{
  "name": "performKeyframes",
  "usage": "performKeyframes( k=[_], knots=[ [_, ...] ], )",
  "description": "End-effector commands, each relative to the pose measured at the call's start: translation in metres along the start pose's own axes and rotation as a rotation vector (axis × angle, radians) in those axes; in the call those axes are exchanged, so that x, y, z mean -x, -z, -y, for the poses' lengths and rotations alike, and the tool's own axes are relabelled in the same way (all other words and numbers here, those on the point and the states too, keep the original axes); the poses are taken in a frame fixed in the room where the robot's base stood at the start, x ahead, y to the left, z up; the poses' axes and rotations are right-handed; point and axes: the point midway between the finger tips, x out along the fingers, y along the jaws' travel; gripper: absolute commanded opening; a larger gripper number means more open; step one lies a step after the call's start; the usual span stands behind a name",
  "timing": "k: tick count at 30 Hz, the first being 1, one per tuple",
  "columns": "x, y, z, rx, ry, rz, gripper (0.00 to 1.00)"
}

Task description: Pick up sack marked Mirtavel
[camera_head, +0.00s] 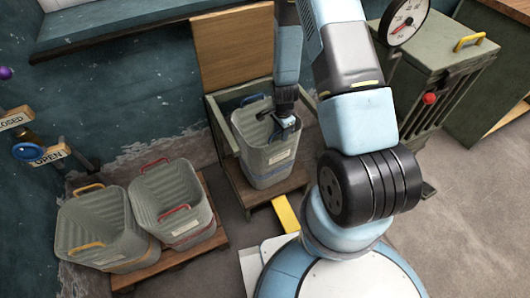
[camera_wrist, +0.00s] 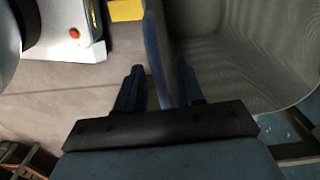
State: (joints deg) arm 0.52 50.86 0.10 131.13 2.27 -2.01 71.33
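A tall grey ribbed sack (camera_head: 255,150) with dark blue handles stands in a wooden frame at the centre of the head view. It carries a pale label too small to read, so I cannot tell whether it says Mirtavel. My gripper (camera_head: 283,128) points down at its near right rim. In the wrist view the sack's grey inside (camera_wrist: 235,50) fills the upper right. My gripper (camera_wrist: 160,80) has its fingers apart there, with a dark blue handle (camera_wrist: 156,45) lined up between them. The fingers do not appear to touch it.
A sack with yellow handles (camera_head: 97,222) and one with red handles (camera_head: 172,205) stand on a low wooden pallet (camera_head: 165,262) at the left. A green cabinet (camera_head: 440,60) with a gauge stands at the right. A wall with a ledge is behind. Bare floor shows between.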

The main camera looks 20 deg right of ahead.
Motion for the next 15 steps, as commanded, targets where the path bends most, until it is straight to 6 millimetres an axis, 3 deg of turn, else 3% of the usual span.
performKeyframes(
  k=[15],
  knots=[
    [-0.047, 0.001, -0.003, 0.001, -0.001, 0.001, 0.37]
  ],
)
